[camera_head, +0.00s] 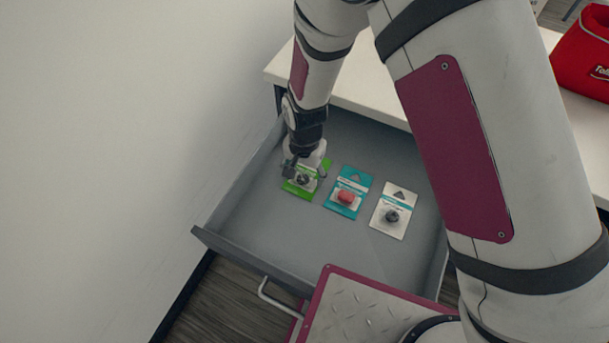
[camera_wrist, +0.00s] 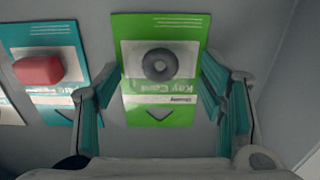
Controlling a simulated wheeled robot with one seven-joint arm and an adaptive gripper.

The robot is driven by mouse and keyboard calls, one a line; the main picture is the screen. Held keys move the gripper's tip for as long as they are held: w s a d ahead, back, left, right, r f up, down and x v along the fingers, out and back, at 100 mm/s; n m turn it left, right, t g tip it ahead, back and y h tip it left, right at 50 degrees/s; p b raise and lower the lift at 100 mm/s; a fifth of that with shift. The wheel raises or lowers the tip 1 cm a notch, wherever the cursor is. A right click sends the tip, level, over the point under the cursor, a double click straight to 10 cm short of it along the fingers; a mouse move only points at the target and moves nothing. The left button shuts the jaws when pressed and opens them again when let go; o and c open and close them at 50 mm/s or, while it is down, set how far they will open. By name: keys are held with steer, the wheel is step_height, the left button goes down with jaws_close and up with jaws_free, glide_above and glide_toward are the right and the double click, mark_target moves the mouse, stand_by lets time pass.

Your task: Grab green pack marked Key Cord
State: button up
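The green pack marked Key Cord (camera_wrist: 158,108) lies flat in the open grey drawer, with a dark ring-shaped item on its front. In the head view the green pack (camera_head: 299,190) is the leftmost of the packs and partly hidden by my gripper (camera_head: 305,172). In the wrist view my gripper (camera_wrist: 160,108) is open, with one finger on each side of the pack's lower part. The fingertips look close to the pack's edges; I cannot tell whether they touch it.
A teal pack with a red item (camera_head: 347,193) and a white pack with a dark item (camera_head: 393,211) lie to the right in the drawer (camera_head: 255,235). The drawer's left wall is near my gripper. A red bag (camera_head: 585,55) sits on the white tabletop (camera_head: 365,88).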

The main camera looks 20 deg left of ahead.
steer(key=c, duration=0.9)
steer(key=shift+o, duration=0.2)
